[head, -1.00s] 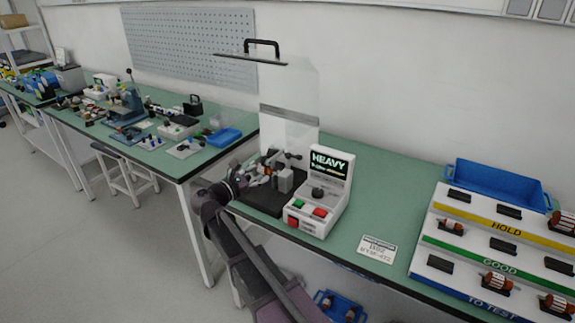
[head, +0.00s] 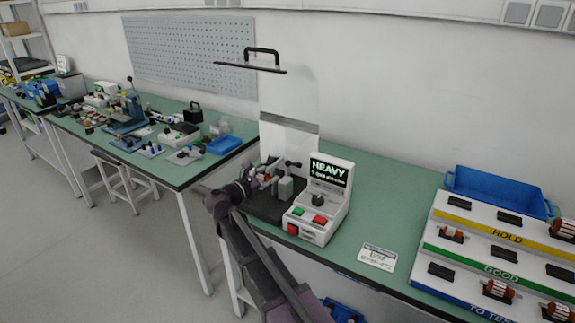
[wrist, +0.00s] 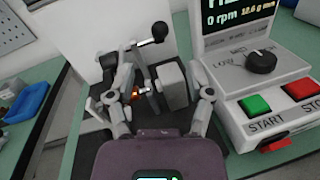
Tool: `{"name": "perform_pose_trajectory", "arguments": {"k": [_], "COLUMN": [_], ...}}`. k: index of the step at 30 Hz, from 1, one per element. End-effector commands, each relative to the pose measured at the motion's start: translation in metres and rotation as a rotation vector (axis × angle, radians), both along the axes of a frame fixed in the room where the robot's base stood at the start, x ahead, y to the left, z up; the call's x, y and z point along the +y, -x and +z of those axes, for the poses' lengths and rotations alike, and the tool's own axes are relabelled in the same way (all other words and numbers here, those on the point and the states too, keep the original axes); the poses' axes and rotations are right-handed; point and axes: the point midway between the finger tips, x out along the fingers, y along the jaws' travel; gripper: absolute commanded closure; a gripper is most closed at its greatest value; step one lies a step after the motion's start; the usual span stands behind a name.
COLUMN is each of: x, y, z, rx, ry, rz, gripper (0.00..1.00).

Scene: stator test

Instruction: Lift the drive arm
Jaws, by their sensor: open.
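The drive arm (wrist: 145,43) is a grey lever with a black ball knob, on the balancing machine behind the grey block (wrist: 172,86). In the head view its knob (head: 294,164) shows just beyond my gripper. My gripper (wrist: 158,96) is open, with its fingers spread either side of the machine's middle. It also shows in the head view (head: 268,176), low over the machine's left part. The drive arm is beyond the fingertips and not between them. A small orange part (wrist: 136,93) shows near the left finger; most of it is hidden.
The clear guard (head: 288,100) is raised above the machine. A label card (head: 378,257) and a rack of rotors (head: 490,245) are further right.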

Motion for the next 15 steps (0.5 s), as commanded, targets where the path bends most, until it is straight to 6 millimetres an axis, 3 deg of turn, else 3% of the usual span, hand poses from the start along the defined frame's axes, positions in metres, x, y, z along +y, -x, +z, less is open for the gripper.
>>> {"name": "perform_pose_trajectory", "arguments": {"k": [15], "x": [-0.051], "y": [-0.056], "z": [0.0], "rx": [0.0], "ry": [0.0], "rz": [-0.002], "gripper": [0.33]}}
